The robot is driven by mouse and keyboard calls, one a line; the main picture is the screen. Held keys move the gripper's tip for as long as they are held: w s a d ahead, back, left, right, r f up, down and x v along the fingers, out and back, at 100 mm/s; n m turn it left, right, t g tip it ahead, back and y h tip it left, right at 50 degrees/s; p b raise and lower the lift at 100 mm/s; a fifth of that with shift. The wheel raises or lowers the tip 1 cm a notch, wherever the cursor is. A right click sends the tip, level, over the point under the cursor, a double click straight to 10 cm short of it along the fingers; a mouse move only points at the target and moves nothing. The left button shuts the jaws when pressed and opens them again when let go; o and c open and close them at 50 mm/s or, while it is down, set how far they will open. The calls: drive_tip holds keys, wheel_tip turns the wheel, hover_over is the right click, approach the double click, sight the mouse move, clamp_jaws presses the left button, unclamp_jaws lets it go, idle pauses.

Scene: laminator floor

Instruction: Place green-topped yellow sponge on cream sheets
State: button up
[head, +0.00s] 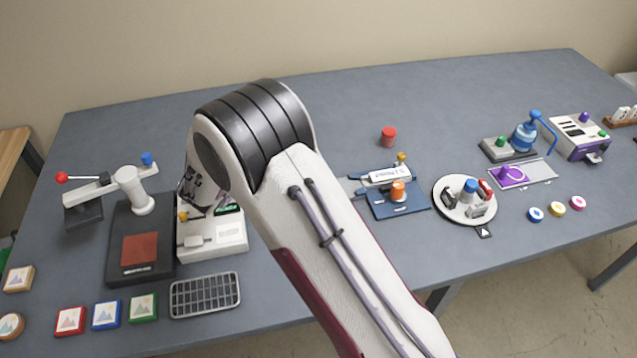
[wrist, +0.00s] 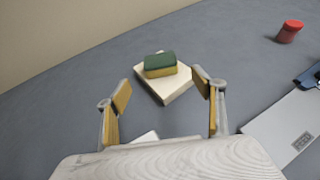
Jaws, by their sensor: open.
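The green-topped yellow sponge (wrist: 160,65) rests green side up on the stack of cream sheets (wrist: 181,84) in the wrist view, toward the stack's back left part. My gripper (wrist: 163,92) is open and empty. Its two fingers stand apart in front of the stack, with the sponge beyond them and not between them. In the head view my arm hides the sponge and the sheets. My gripper shows there only in part, behind the arm.
A white machine (head: 228,237), a press with a red pad (head: 139,250) and a wire rack (head: 205,295) lie near the arm. Bare table surrounds the sheets' far side.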

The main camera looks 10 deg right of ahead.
wheel_tip(320, 180, up, 13)
drive_tip(key=s+n+y, duration=0.3)
drive_tip(key=n+y, duration=0.2)
drive_tip(key=n, duration=0.6)
drive_tip(key=s+d+r+n+g+y, duration=0.2)
drive_tip(key=s+r+n+y, duration=0.1)
drive_tip(key=s+r+n, duration=0.55)
drive_tip(key=s+d+f+n+g+h, duration=0.1)
drive_tip(key=s+d+n, duration=0.3)
drive_tip(key=s+n, duration=0.3)
drive_tip(key=s+d+f+n+g+h, duration=0.1)
drive_tip(key=s+d+n, duration=0.4)
drive_tip(key=s, duration=1.1)
drive_tip(key=s+d+f+n+g+h, duration=0.1)
drive_tip(key=s+d+f+n+g, duration=0.1)
drive_tip(key=s+d+n, duration=0.3)
drive_tip(key=s+n+g, duration=0.1)
drive_tip(key=s+n, duration=0.3)
drive_tip(key=s, duration=0.3)
drive_tip(key=shift+f, duration=0.3)
drive_tip(key=shift+d, duration=0.1)
